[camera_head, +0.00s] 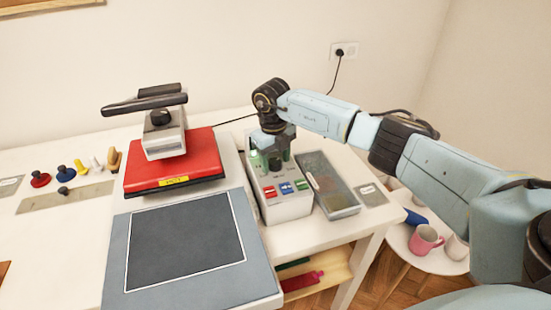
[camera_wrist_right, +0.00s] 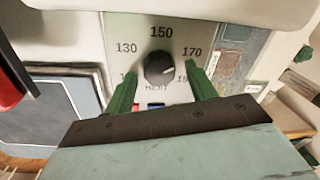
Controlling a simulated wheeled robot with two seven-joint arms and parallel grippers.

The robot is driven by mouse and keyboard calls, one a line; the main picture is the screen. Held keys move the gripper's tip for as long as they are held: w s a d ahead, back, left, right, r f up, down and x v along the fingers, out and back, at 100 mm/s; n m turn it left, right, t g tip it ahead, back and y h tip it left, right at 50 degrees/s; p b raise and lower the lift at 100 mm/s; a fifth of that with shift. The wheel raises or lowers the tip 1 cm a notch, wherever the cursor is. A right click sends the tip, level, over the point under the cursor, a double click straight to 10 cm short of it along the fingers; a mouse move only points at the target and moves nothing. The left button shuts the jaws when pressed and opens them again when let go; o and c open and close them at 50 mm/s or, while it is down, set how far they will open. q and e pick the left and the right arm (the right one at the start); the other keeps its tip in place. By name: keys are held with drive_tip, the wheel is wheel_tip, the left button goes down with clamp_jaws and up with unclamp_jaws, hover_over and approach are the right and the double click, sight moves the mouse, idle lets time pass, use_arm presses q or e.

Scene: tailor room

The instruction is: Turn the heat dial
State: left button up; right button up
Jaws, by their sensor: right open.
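The heat dial (camera_wrist_right: 159,69) is a round dark knob with a white mark, on a pale panel with numbers such as 130, 150 and 170 around it and "HEAT" below. It belongs to the control box (camera_head: 269,209), which has red, blue and green buttons on its top. My right gripper (camera_wrist_right: 160,92) is open, with its green fingers on either side of the dial and apart from it. In the head view my right gripper (camera_head: 270,158) is over the back of the box and partly hides the dial. My left gripper is not in view.
Left of the box stands a heat press with a red plate (camera_head: 175,172) and a grey bed (camera_head: 122,262). A grey tray (camera_head: 331,190) lies right of the box. Several small knobs (camera_head: 65,174) sit at the far left. A side table holds a pink mug (camera_head: 424,240).

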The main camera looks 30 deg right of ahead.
drive_tip(key=c, duration=1)
drive_tip(key=shift+n, duration=0.3)
